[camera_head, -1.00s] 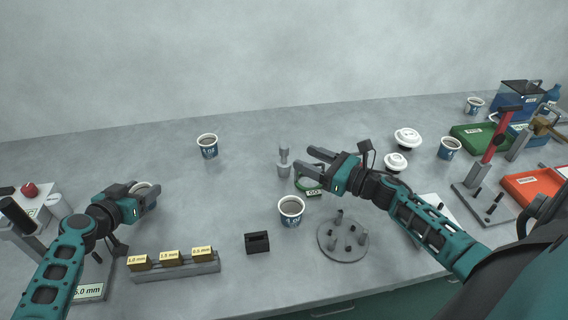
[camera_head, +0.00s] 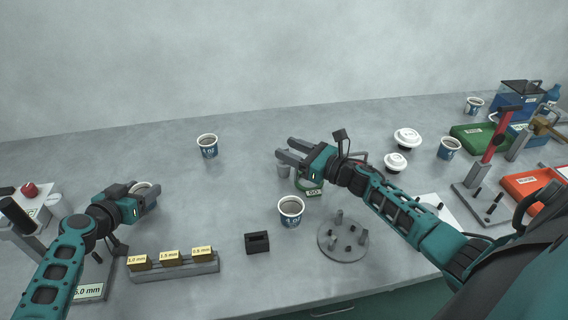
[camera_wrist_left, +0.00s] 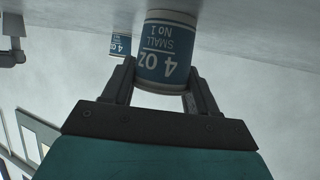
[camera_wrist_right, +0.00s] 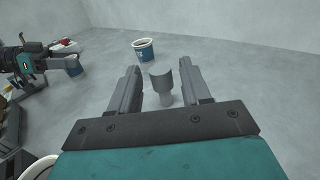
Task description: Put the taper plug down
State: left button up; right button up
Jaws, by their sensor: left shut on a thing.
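The taper plug, a grey stepped piece (camera_wrist_right: 161,84), stands on the table between the spread fingers of my right gripper (camera_wrist_right: 160,72). Gaps show on both sides of it in the right wrist view. In the head view its lower part (camera_head: 284,171) shows just below the fingers of my right gripper (camera_head: 283,150), which hide its top. My right gripper is open and empty. My left gripper (camera_head: 148,191) is shut on a blue and white 4 oz paper cup (camera_wrist_left: 166,52) at the left, beside a station.
A paper cup (camera_head: 290,211) stands in front of the right gripper, and another (camera_head: 208,146) stands further back. A round pegged plate (camera_head: 343,241), a black block (camera_head: 257,242) and a gauge-block rack (camera_head: 175,272) sit near the front. A green GO piece (camera_head: 310,188) lies under the right wrist.

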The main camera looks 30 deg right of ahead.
grip_shut()
jog(key=shift+r, duration=0.1)
dwell(0.5)
